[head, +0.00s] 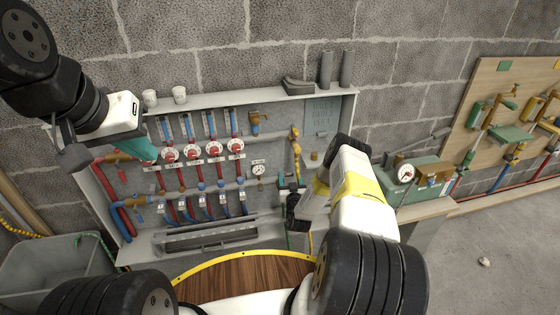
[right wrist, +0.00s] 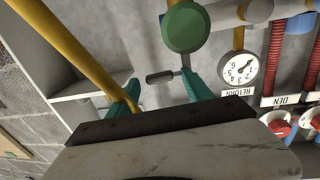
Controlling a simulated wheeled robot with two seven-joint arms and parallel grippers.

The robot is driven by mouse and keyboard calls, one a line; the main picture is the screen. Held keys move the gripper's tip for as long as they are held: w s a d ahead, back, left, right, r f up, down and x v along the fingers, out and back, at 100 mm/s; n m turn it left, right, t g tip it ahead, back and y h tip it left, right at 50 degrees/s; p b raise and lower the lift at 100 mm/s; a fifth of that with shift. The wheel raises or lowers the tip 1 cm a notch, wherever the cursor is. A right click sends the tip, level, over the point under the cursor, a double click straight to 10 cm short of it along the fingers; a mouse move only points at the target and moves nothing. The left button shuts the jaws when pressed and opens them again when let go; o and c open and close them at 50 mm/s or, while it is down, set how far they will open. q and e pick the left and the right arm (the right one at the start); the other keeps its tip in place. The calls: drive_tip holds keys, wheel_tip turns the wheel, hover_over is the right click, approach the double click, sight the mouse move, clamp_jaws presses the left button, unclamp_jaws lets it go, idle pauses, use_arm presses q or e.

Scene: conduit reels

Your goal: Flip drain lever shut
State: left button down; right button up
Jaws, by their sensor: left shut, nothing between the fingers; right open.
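A dark grey lever handle (right wrist: 160,77) on a thin stem shows in the right wrist view, below a round green knob (right wrist: 184,28). It looks like the drain lever; no label on it is readable. My right gripper (right wrist: 160,84) is open, its teal fingers on either side of the handle; whether they touch it I cannot tell. In the head view my right gripper (head: 291,184) is at the cabinet's lower right, where my arm largely hides the lever. My left gripper (head: 147,151) is shut and empty at the cabinet's upper left, near a brass valve (head: 117,157).
A yellow pipe (right wrist: 75,48) runs close beside my right gripper. A return gauge (right wrist: 240,69) and red knobs (right wrist: 280,129) are nearby. The cabinet (head: 222,101) holds several pipes.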

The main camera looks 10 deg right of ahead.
drive_tip(key=shift+w, duration=1)
clamp_jaws()
drive_tip(key=shift+w+n+y, duration=0.3)
drive_tip(key=shift+n+y, duration=0.5)
drive_tip(key=shift+y, duration=0.5)
unclamp_jaws()
drive_tip(key=shift+s, duration=0.1)
drive_tip(key=s, duration=0.7)
drive_tip(key=shift+s+d, duration=0.25)
drive_tip(key=shift+s, duration=0.05)
